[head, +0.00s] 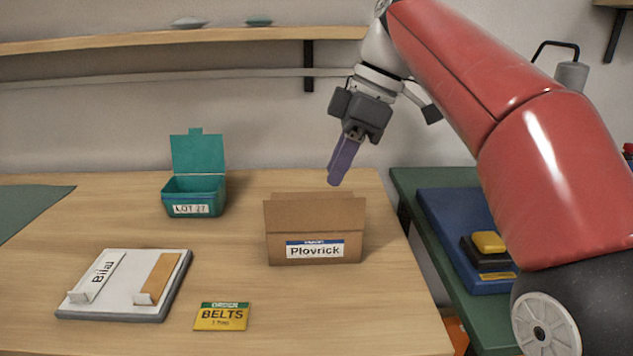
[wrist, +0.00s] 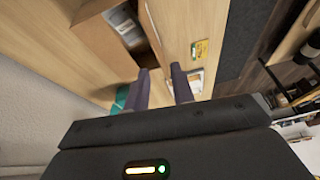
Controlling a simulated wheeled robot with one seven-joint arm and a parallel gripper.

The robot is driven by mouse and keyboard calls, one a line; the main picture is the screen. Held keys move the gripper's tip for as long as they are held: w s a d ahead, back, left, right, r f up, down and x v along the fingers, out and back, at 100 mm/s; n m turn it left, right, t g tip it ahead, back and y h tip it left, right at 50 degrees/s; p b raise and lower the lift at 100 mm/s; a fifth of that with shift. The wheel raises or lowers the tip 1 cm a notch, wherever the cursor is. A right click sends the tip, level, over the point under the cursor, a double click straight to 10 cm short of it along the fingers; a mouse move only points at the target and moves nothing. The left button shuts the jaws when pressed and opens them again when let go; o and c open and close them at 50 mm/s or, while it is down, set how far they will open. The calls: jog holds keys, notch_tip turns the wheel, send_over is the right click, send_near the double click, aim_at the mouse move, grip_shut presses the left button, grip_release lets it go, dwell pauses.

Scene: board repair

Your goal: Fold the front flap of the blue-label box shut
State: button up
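The blue-label box (head: 275,250) is brown cardboard and stands upright on the table, its "Plovrick" label facing the head camera. Its front flap (head: 315,218) stands up above the label and flares a little outward, so the box looks open at the front. Another flap edge shows behind it. The inside is hidden in the head view. My gripper (head: 338,178) has purple fingers pointing down, above the box's right part and apart from it. In the wrist view my gripper (wrist: 160,70) has a gap between its fingers with nothing held; the box (wrist: 95,32) is partly seen at upper left.
A teal open-lidded bin (head: 215,196) stands behind left of the box. A grey-white board (head: 108,283) and a yellow "BELTS" card (head: 221,317) lie at front left. Table between them is clear. A green side bench (head: 425,195) with a blue case (head: 450,225) is at right.

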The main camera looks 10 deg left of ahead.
aim_at(315, 201)
jog(key=shift+n, duration=0.4)
jog(key=b+x, duration=0.1)
jog(key=x, duration=0.2)
jog(key=a+b+x, duration=0.1)
jog(key=x, duration=0.3)
grip_shut()
